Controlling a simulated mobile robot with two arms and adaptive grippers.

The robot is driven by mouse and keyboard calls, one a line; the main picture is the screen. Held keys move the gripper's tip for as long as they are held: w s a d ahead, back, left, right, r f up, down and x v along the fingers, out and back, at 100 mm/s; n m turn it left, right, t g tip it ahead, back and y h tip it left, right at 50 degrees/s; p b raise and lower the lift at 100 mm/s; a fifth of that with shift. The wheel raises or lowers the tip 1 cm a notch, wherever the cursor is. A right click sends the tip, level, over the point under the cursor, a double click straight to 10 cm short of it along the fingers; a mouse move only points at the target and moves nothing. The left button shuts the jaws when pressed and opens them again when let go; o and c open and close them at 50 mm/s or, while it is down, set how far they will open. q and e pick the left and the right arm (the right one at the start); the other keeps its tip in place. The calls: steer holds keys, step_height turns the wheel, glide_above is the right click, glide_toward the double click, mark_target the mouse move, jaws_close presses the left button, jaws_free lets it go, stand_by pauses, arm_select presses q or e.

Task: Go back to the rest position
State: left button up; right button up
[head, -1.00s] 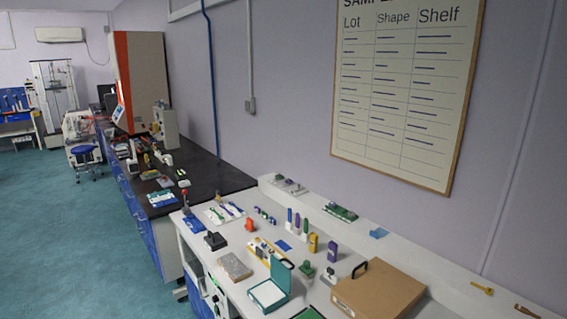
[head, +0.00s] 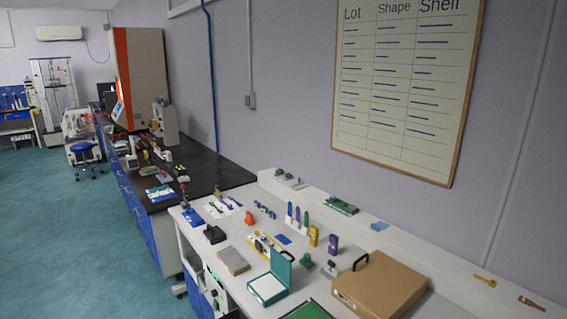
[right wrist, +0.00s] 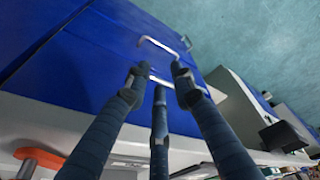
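In the right wrist view my right gripper (right wrist: 159,80) shows its dark ribbed fingers standing apart, with nothing between them. The fingers appear in front of blue cabinet fronts with pale handles (right wrist: 159,45); contact cannot be told. Neither of my grippers shows in the head view, and my left gripper is in no frame.
A white bench with a brown case (head: 378,283), an open teal box (head: 271,287) and several small samples fills the lower right. A black-topped bench (head: 215,174) stands beyond it. A lot board (head: 403,92) hangs on the wall. Open teal floor (head: 75,235) lies at left.

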steer(key=s+f+g+b, duration=0.1)
steer(key=s+f+b, duration=0.2)
steer(key=f, duration=0.9)
steer(key=s+f+b, duration=0.3)
steer(key=s+f, duration=0.1)
steer(key=f, duration=0.9)
steer(key=s+d+f+g+b, duration=0.1)
steer(key=s+d+f+b, duration=0.2)
steer(key=s+f, duration=1)
steer(key=shift+s+d+f+b, duration=0.25)
steer(key=shift+f+b, duration=0.25)
steer(key=shift+f, duration=0.35)
